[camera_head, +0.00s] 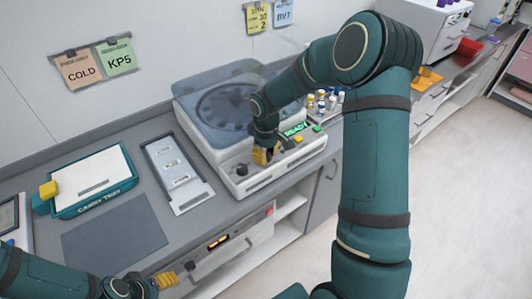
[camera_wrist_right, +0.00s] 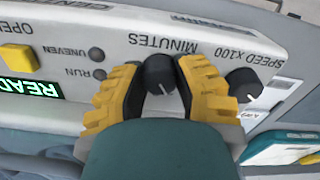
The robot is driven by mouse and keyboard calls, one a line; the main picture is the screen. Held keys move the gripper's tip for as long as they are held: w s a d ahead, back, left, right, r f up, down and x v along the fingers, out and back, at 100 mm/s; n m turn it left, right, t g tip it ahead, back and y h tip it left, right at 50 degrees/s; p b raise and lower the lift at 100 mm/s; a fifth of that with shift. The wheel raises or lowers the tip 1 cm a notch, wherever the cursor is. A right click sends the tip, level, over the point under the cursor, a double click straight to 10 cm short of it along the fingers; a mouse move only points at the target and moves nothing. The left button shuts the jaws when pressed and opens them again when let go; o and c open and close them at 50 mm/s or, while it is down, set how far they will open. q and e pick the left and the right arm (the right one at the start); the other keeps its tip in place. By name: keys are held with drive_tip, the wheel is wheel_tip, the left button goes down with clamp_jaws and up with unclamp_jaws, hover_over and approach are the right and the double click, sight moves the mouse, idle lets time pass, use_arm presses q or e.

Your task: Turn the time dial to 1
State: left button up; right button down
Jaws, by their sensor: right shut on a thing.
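The centrifuge (camera_head: 220,150) stands on the counter with its tinted lid down and a green READY display (camera_head: 295,129). In the right wrist view its front panel appears upside down. The black time dial (camera_wrist_right: 160,74), labelled MINUTES, sits between the yellow fingertips of my right gripper (camera_wrist_right: 160,82), which is shut on it. The dial's scale and pointer setting cannot be read. The SPEED x100 dial (camera_wrist_right: 244,84) is beside it, outside the fingers. In the head view my right gripper (camera_head: 263,155) is at the front panel. My left gripper (camera_head: 168,279) is low at the front, its jaw opening unclear.
A yellow OPEN button (camera_wrist_right: 18,58) and the READY display (camera_wrist_right: 28,88) are on the same panel. A carry tray (camera_head: 128,183), a grey rack (camera_head: 195,195) and a dark mat (camera_head: 115,235) lie left of the centrifuge. Small vials (camera_head: 322,100) stand behind its right side.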

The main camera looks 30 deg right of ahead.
drive_tip(key=n+p, duration=0.1)
drive_tip(key=n, duration=0.4)
drive_tip(key=shift+f+n, duration=0.1)
drive_tip(key=shift+n, duration=0.3)
idle(0.4)
drive_tip(key=c, duration=0.6)
unclamp_jaws()
drive_tip(key=shift+r, duration=0.2)
wheel_tip(320, 180, up, 12)
drive_tip(key=shift+f, duration=0.1)
drive_tip(key=shift+s+f, duration=0.1)
